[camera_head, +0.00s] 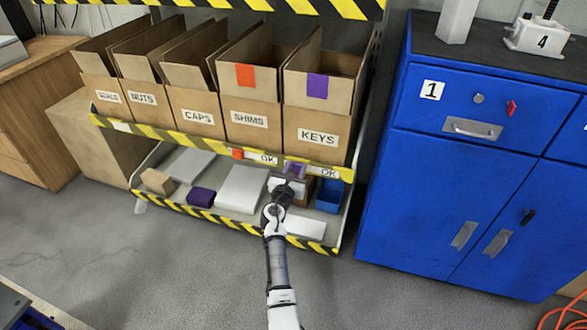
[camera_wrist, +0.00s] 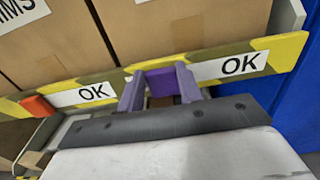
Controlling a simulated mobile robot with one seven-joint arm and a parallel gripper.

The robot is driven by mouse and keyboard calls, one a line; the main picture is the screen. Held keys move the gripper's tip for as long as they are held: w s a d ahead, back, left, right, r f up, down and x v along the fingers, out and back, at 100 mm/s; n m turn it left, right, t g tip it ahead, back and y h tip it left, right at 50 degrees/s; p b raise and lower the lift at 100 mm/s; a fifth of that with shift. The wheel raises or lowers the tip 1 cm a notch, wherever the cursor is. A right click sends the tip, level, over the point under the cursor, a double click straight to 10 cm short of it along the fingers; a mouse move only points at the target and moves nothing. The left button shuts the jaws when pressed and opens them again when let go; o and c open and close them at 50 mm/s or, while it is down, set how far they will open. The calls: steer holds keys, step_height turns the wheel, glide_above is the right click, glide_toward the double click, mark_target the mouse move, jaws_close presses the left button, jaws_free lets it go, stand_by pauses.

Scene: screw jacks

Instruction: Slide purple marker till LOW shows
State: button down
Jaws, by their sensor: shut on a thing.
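The purple marker (camera_head: 297,170) sits on the yellow-and-black front rail below the KEYS box (camera_head: 317,130). In the wrist view the marker (camera_wrist: 162,82) is just left of a white label reading OK (camera_wrist: 243,65). That label (camera_head: 329,174) also reads OK in the head view, and no LOW shows. My gripper (camera_head: 292,178) is at the rail. In the wrist view my gripper (camera_wrist: 160,92) is shut on the purple marker, with a finger on each side of it. The fingers partly hide the marker.
An orange marker (camera_head: 238,153) sits left of another OK label (camera_head: 266,159) below the SHIMS box (camera_head: 247,115). The lower shelf holds a purple box (camera_head: 201,197), a blue bin (camera_head: 329,195) and white boxes. A blue cabinet (camera_head: 445,200) stands right of the rack.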

mark_target(328, 169)
steer(key=s+d+p, duration=0.1)
steer(key=d, duration=0.2)
steer(key=s+d+p, duration=0.1)
steer(key=d, duration=0.2)
steer(key=s+d, duration=0.1)
steer(key=d, duration=0.2)
steer(key=shift+p, duration=0.4)
steer(key=shift+d, duration=0.25)
steer(key=c, duration=0.9)
jaws_free()
steer(key=shift+s, duration=0.1)
steer(key=shift+s+a, duration=0.25)
steer(key=shift+s, duration=0.25)
steer(key=v, duration=1.2)
steer(key=shift+s+p, duration=0.3)
